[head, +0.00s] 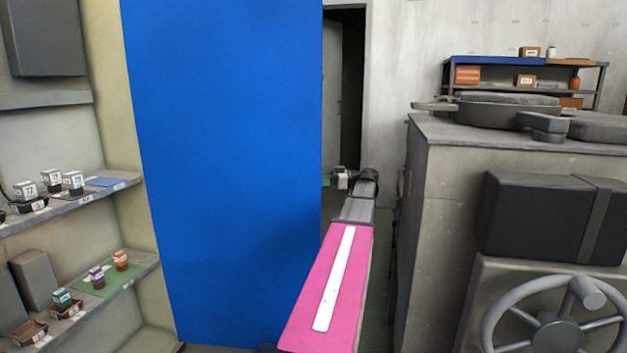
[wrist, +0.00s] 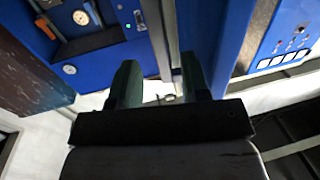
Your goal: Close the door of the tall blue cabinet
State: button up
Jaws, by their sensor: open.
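A large flat blue panel (head: 220,170), which looks like the door of the tall blue cabinet, fills the left middle of the head view and stands upright. The panel hides what lies behind it. My gripper (head: 328,179) is at the panel's right edge, beyond my pink arm link, with its fingertips partly hidden. In the wrist view my gripper (wrist: 161,76) is open, with two dark green fingers apart and nothing seen held between them. Blue surfaces with gauges show ahead of the fingers; I cannot tell whether a finger touches anything.
Shelves (head: 75,205) with small boxes stand at the left. A grey machine (head: 440,200) with a handwheel (head: 555,325) stands close on the right. A dark doorway (head: 350,90) and a rack (head: 520,60) are at the back. A narrow gap lies between panel and machine.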

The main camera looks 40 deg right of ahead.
aim_at(313, 178)
jog(key=shift+x, duration=1.8)
grip_shut()
